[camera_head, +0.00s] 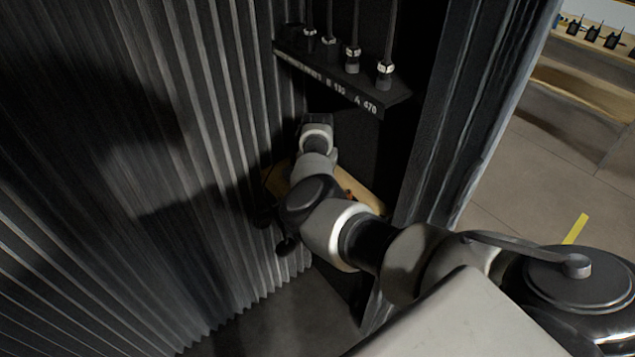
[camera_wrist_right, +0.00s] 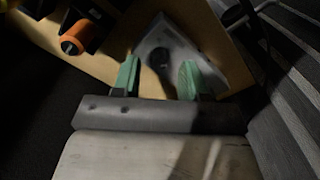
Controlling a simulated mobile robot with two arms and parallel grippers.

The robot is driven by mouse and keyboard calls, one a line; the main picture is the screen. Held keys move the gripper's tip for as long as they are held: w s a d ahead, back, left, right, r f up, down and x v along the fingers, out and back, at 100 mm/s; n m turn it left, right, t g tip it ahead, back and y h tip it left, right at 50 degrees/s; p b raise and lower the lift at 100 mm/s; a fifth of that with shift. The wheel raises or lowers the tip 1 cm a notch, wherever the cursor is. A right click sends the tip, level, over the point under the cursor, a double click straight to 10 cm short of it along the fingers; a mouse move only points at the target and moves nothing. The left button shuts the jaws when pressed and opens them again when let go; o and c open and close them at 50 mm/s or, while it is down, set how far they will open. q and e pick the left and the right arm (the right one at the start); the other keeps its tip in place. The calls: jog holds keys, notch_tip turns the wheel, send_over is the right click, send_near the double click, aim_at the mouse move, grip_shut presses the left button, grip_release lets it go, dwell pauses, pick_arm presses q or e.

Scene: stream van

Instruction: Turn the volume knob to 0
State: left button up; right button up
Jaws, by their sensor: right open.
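A grey metal plate with a pointed end (camera_wrist_right: 178,42) lies on a wooden board in the right wrist view. A small dark round knob (camera_wrist_right: 157,59) sits on it; I cannot read any scale or pointer, so its setting is unclear. My right gripper (camera_wrist_right: 158,68) is open, with its two green fingers on either side of the knob and gaps visible between. I cannot tell how far above the plate the fingertips are. In the head view my right arm reaches into a dark recess and hides the knob and fingers. My left gripper is not in view.
The wooden board (camera_wrist_right: 224,50) carries an orange-ended dark item (camera_wrist_right: 75,38) left of the fingers. Dark cables hang at its right. A corrugated wall (camera_head: 215,130) and a dark panel (camera_head: 440,130) flank the recess. A black shelf with several plugs (camera_head: 345,85) hangs above my arm.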

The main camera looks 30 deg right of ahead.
notch_tip(320, 180, up, 5)
dwell(0.8)
